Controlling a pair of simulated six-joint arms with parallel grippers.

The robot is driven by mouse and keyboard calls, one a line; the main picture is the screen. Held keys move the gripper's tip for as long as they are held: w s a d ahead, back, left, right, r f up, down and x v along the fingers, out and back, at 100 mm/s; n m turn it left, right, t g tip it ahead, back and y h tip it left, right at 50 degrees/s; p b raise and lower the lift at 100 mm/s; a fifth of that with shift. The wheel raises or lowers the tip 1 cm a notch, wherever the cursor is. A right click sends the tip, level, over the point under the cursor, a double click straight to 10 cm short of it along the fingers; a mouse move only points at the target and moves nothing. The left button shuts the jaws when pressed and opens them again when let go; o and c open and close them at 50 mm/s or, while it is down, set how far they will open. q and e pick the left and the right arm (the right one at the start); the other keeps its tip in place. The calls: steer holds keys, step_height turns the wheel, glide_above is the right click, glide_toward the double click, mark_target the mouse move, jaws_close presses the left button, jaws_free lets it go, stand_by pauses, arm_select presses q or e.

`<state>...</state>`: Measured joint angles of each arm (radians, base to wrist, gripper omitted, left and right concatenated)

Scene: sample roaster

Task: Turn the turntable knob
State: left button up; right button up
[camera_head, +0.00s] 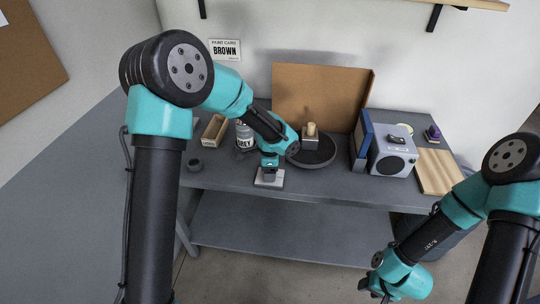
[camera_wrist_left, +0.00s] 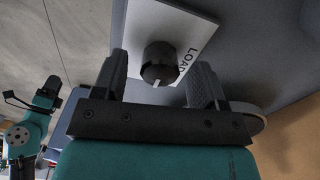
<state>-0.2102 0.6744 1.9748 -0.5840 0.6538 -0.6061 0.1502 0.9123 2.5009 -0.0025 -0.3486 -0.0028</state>
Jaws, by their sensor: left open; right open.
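The turntable knob (camera_wrist_left: 158,64) is a dark round knob with a white pointer mark, on a white plate (camera_wrist_left: 183,22) lettered "LOAD" in the left wrist view. In the head view the plate (camera_head: 268,184) lies at the table's front edge, and my gripper hides the knob. My left gripper (camera_head: 268,169) is open over it, with one finger on each side of the knob; I cannot tell whether they touch it. The dark round turntable (camera_head: 318,158) is behind and to the right, carrying a small block-like object (camera_head: 311,134). My right gripper (camera_head: 372,285) is open and empty, low in front of the table.
A labelled jar (camera_head: 244,137), a wooden tray (camera_head: 215,130) and a dark ring (camera_head: 194,165) stand left of my left gripper. A brown panel (camera_head: 322,92) stands behind the turntable. A grey box-shaped machine (camera_head: 391,155) and a wooden board (camera_head: 436,172) are on the right.

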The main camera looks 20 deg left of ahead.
arm_select(q)
step_height(320, 180, up, 17)
stand_by(0.5)
stand_by(0.4)
